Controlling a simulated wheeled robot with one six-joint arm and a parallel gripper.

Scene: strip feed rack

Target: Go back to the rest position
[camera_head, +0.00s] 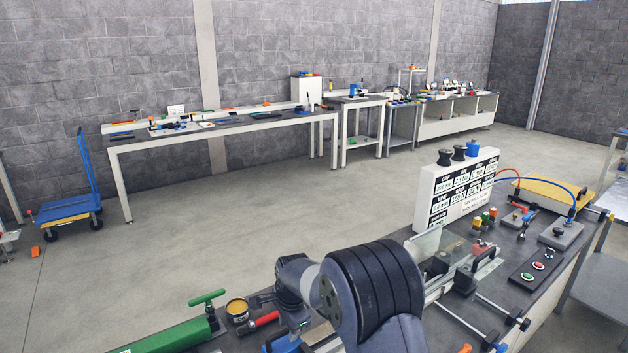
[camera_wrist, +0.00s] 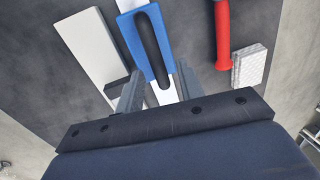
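My gripper (camera_wrist: 160,85) shows at the bottom of the wrist view with its two grey fingers apart. A blue tool with a long black handle (camera_wrist: 147,42) lies ahead of the fingers, its near end reaching toward the gap between them. I see no finger pressed against it.
A white block (camera_wrist: 88,45), a red handle (camera_wrist: 222,35) and a pale textured block (camera_wrist: 249,66) lie around the blue tool. The bench also bears a green cylinder (camera_head: 172,338), an open tin (camera_head: 237,309) and a white label panel (camera_head: 455,190). Open floor (camera_head: 290,215) lies beyond.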

